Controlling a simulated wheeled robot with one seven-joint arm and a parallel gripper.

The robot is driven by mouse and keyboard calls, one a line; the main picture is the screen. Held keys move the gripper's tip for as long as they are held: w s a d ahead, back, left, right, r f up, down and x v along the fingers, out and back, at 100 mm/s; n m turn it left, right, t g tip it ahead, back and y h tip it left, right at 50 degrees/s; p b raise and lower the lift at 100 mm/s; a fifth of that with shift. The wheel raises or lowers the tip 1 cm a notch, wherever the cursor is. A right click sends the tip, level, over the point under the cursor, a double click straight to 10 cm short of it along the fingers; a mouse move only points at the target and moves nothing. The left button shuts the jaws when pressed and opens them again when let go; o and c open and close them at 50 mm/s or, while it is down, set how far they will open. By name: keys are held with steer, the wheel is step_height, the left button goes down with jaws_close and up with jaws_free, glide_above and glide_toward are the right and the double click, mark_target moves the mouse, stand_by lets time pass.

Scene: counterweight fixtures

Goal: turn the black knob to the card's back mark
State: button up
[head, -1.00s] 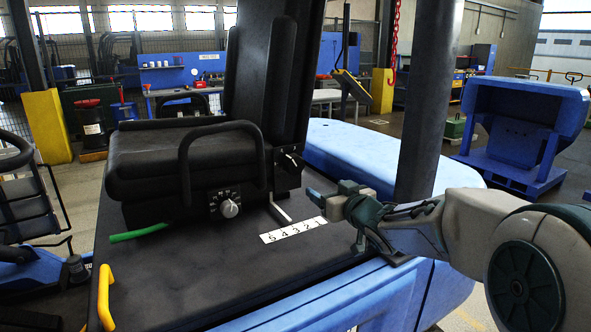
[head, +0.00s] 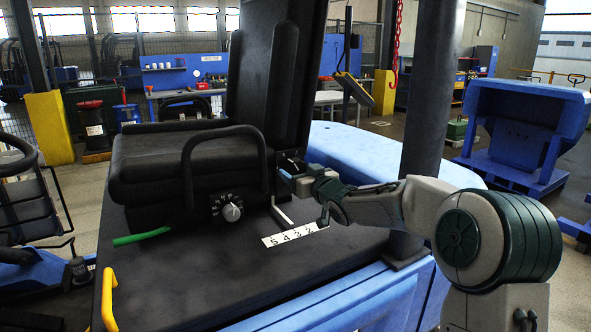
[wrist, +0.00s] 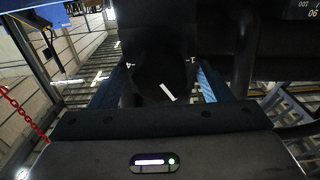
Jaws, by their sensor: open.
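The black knob (wrist: 155,80) shows in the wrist view as a dark round shape with a white pointer line slanting down to the right. It lies between the two spread fingers of my gripper (wrist: 163,78); I cannot tell whether they touch it. In the head view my gripper (head: 287,170) is at the lower side of the black seat back, and it hides most of the knob there. A white numbered card (head: 289,237) lies flat on the dark deck below my arm. Its right end is partly covered by my arm.
A silver knob (head: 232,212) with a marked dial sits on the seat base, left of my gripper. A black armrest loop (head: 187,165) and a pale bracket (head: 281,213) are close by. A dark post (head: 427,120) rises behind my arm.

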steer(key=shift+x, duration=0.85)
